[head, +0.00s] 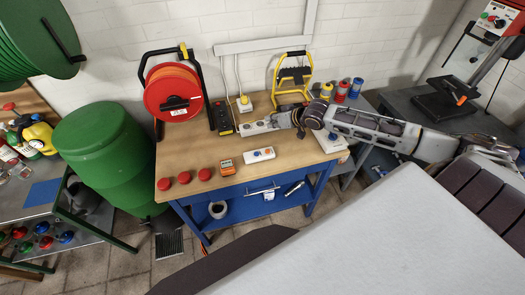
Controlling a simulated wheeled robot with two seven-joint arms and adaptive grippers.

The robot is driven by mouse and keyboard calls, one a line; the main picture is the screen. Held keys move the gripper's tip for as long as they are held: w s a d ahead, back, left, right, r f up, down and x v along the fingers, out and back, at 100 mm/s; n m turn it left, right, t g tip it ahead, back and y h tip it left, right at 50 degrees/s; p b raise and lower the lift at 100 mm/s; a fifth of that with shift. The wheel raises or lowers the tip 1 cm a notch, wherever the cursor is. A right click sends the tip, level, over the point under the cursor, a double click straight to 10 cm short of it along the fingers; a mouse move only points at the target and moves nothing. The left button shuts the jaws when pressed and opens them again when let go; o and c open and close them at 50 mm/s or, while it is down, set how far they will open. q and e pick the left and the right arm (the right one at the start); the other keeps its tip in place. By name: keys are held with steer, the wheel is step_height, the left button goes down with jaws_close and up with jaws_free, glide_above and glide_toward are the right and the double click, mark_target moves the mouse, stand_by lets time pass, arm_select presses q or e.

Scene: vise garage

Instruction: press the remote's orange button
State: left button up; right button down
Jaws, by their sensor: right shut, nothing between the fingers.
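A white remote-like box (259,155) with a blue and an orange button lies flat near the front middle of the wooden-topped workbench (212,150). A second white box (330,141) with a small coloured button lies at the bench's right end, below my right arm; I cannot make out its details. My right gripper (298,121) is dark, shut and empty. It appears over the back right of the bench, behind and to the right of the first white box and apart from it. My left gripper is not in view.
A grey strip (258,125) lies left of my right gripper. An orange device (227,168) and red round knobs (184,177) line the front left. A red cable reel (173,92), yellow work lamp (292,77) and several cans (341,91) stand at the back.

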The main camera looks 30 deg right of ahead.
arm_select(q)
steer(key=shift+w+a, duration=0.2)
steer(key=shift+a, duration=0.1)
arm_select(e)
steer(key=m, duration=0.1)
steer(key=s+a+m, duration=0.1)
steer(key=m, duration=0.1)
steer(key=f+m+g, duration=0.1)
steer(key=shift+s+a+m, duration=0.25)
steer(key=shift+a+m, duration=0.15)
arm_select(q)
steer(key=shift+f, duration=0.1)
arm_select(e)
steer(key=shift+f, duration=0.25)
steer(key=b, duration=0.7)
glide_above(268, 151)
steer(key=shift+w+d+f, duration=0.1)
steer(key=shift+d+f, duration=0.05)
steer(key=shift+f, duration=0.8)
steer(key=shift+w+d+f, duration=0.1)
steer(key=shift+f, duration=0.9)
steer(key=shift+w+d+f, duration=0.1)
steer(key=shift+d+f, duration=0.05)
steer(key=shift+f, duration=0.8)
arm_select(q)
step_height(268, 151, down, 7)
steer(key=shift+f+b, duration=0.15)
steer(key=shift+b, duration=0.15)
arm_select(e)
steer(key=shift+f, duration=1.3)
